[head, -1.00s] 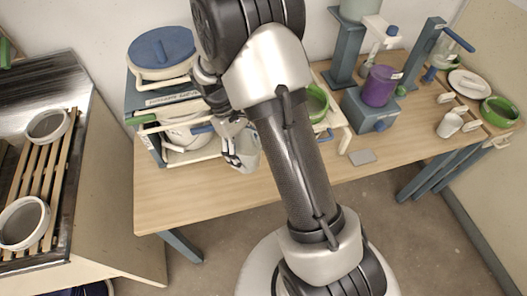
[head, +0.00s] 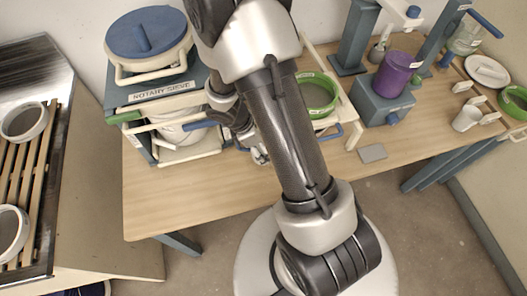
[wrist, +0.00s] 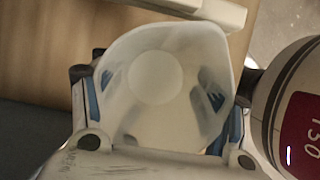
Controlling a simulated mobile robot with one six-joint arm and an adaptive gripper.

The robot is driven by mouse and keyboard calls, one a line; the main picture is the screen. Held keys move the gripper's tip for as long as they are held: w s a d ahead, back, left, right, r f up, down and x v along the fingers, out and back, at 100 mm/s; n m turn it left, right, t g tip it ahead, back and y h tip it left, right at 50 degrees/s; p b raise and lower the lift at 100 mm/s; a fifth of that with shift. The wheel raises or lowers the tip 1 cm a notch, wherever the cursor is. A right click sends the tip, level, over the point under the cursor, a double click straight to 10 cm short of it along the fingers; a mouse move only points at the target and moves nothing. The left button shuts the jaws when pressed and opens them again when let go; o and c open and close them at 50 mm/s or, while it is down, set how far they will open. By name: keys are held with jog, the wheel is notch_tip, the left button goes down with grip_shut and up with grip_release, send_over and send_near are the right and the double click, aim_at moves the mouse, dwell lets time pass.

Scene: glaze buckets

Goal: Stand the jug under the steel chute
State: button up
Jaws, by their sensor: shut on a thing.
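The jug (wrist: 150,125) is a whitish, translucent vessel with a wide mouth. It fills the middle of the wrist view, and I look down into it; it looks empty. My gripper (wrist: 160,90) is shut on the jug, with dark and blue fingers on its two sides. In the head view my arm hides the jug and most of the gripper; only a small part shows beside the arm, over the table near the sieve stand. I cannot clearly pick out the steel chute in either view.
The sieve stand (head: 155,97) with a blue-lidded tub (head: 150,40) stands left on the wooden table (head: 190,190). The table's front left is clear.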

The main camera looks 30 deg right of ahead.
jog(key=shift+f+b, duration=0.65)
jog(key=shift+f, duration=0.9)
jog(key=shift+f, duration=0.25)
jog(key=o, duration=1.1)
jog(key=shift+r, duration=0.1)
jog(key=p+v, duration=0.5)
jog(key=v, duration=0.7)
jog(key=shift+r, duration=0.1)
